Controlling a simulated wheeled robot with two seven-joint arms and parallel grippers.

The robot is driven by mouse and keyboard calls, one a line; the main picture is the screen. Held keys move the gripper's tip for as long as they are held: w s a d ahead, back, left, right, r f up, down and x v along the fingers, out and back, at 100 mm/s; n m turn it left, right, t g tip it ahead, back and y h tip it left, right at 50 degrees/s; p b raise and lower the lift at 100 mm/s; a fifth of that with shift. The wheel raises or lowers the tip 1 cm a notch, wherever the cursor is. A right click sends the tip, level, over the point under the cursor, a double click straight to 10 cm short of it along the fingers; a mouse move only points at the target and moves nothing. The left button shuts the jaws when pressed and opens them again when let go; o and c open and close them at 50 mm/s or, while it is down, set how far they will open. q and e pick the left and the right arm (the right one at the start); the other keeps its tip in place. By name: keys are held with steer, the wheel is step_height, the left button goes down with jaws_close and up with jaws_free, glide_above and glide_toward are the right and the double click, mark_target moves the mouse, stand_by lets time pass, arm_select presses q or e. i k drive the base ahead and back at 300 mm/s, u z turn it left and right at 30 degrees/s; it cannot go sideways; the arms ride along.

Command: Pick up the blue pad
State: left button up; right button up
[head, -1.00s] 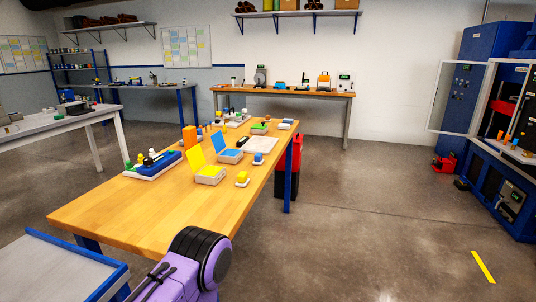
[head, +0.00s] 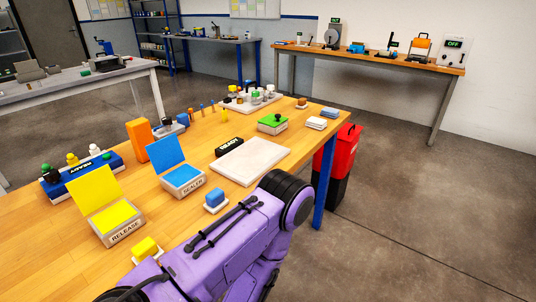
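A small blue block-shaped pad (head: 214,197) sits on a white base on the wooden table (head: 190,262), in front of the box marked SEALER. That open box (head: 184,190) has a blue inner surface and a raised blue lid. A similar small yellow pad (head: 146,247) on a white base lies nearer, beside the open yellow box marked RELEASE (head: 123,234). A purple arm of mine crosses the lower middle, close to the blue pad in the picture; I cannot tell whether they touch. Neither gripper shows in the head view.
A white slab (head: 250,161), a black READY box (head: 229,147), an orange block (head: 139,133) and a green-topped box (head: 272,124) stand on the table. A blue READY rack (head: 82,177) is at left. A red bin (head: 344,160) stands beyond the table's right edge. Floor at right is clear.

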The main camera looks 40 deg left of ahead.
mark_target(216, 200)
steer(key=i, duration=3.3)
steer(key=u, duration=4.95)
